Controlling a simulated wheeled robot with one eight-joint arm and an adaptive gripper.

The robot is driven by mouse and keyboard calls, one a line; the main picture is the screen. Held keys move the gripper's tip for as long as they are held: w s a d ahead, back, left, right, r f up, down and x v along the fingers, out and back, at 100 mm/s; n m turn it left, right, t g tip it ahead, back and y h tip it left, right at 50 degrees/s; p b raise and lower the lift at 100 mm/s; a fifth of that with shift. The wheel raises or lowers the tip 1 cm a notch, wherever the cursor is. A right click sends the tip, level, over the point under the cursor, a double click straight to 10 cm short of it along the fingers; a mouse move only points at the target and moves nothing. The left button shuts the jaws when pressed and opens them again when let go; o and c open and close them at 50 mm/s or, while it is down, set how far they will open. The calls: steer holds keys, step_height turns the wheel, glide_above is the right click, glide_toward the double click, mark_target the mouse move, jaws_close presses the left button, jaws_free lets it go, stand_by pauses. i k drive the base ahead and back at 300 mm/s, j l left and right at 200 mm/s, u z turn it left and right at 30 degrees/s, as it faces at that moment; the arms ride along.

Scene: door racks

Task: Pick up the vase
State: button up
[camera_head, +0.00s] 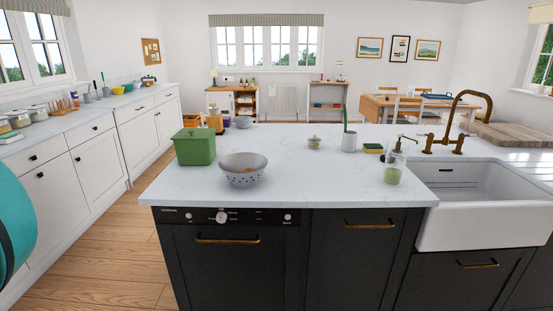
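The likeliest vase in view is a light grey, cylindrical vessel (349,142) standing upright on the white worktop of the island. A green, stem-like or handle-like piece rises out of its top. I cannot tell for certain whether it is a vase or a utensil pot. It stands at the back of the island, right of the middle of the head view. My gripper is not in view, so its state and its place relative to the vessel are not shown.
The island worktop (310,182) also bears a green bin (194,147), a colander (243,170), a small lidded jar (314,143), sponges (373,148) and a soap dispenser (393,168). A white sink (480,230) with a brass tap (457,118) is at right. Wooden floor (110,260) lies left.

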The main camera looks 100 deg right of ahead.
mark_target(396, 154)
steer(key=i+z, duration=0.1)
steer(key=z, duration=1.8)
